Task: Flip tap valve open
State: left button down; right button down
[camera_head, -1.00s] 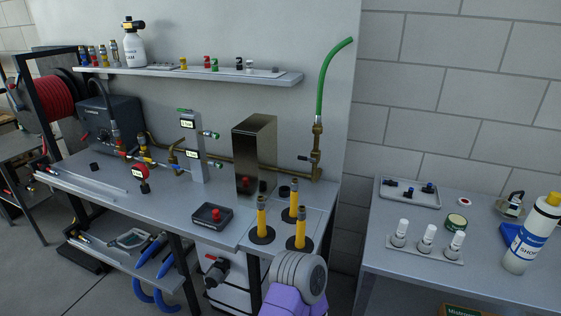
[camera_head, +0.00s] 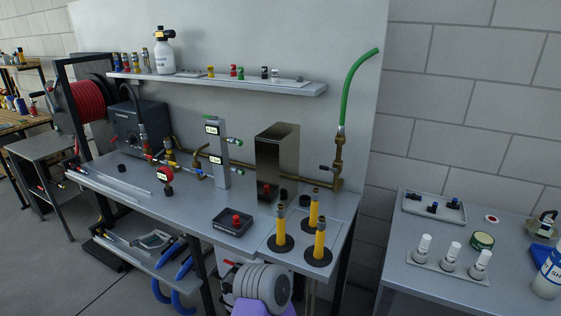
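A brass tap (camera_head: 338,162) stands upright at the right back of the bench against the wall. A green hose (camera_head: 351,85) rises from its top. A small dark lever (camera_head: 326,168) sticks out from its left side. A red handle (camera_head: 231,263) also shows on a white container under the bench, partly hidden by my arm; I cannot tell what it works. Neither gripper is in view. Only a grey and purple link of my arm shows at the bottom middle, in front of the bench.
Three yellow-handled tools (camera_head: 315,238) stand at the bench's front right, before the tap. A dark metal box (camera_head: 277,160) stands left of it. A shelf (camera_head: 225,82) runs above. A side table (camera_head: 400,275) at right holds white-capped bottles. Bare floor lies at the lower left.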

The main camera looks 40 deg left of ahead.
aim_at(321, 167)
jog(key=u, duration=0.7)
jog(key=i, duration=0.5)
